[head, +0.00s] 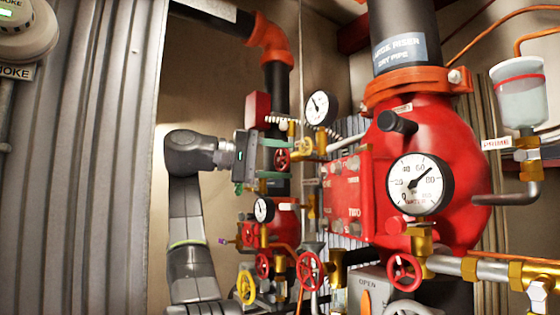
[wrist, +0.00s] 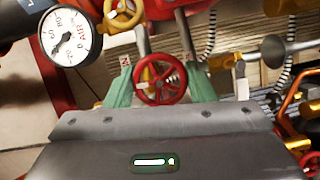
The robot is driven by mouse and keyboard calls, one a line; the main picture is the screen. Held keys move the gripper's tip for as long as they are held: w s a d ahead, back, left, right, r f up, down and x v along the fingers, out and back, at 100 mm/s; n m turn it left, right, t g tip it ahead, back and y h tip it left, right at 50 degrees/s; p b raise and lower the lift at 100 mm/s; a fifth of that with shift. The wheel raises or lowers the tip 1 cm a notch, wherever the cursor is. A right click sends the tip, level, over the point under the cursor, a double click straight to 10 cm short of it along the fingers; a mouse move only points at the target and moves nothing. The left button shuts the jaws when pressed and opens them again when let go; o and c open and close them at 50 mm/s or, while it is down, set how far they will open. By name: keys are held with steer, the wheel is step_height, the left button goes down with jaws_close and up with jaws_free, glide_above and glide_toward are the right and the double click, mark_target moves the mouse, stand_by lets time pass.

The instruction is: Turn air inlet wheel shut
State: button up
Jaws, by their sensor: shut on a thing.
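A small red handwheel (head: 283,160) sits on the pipework left of the big red valve body. It also shows in the wrist view (wrist: 160,80), with its spokes and hub facing me. My gripper (head: 276,159) reaches it from the left, with its green fingers on either side of the rim. In the wrist view my gripper (wrist: 160,85) is shut on this red wheel, one finger at its left and one at its right. No label on the wheel is readable, so I cannot tell from lettering that it is the air inlet.
A yellow wheel (wrist: 125,14) is just beyond the red one. An AIR gauge (wrist: 70,36) is at the upper left of the wrist view. Several other handwheels, including a red one (head: 310,271) and a yellow one (head: 246,287), crowd below. The red valve body (head: 450,170) stands right.

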steer(key=shift+f, duration=0.15)
steer(key=o, duration=1)
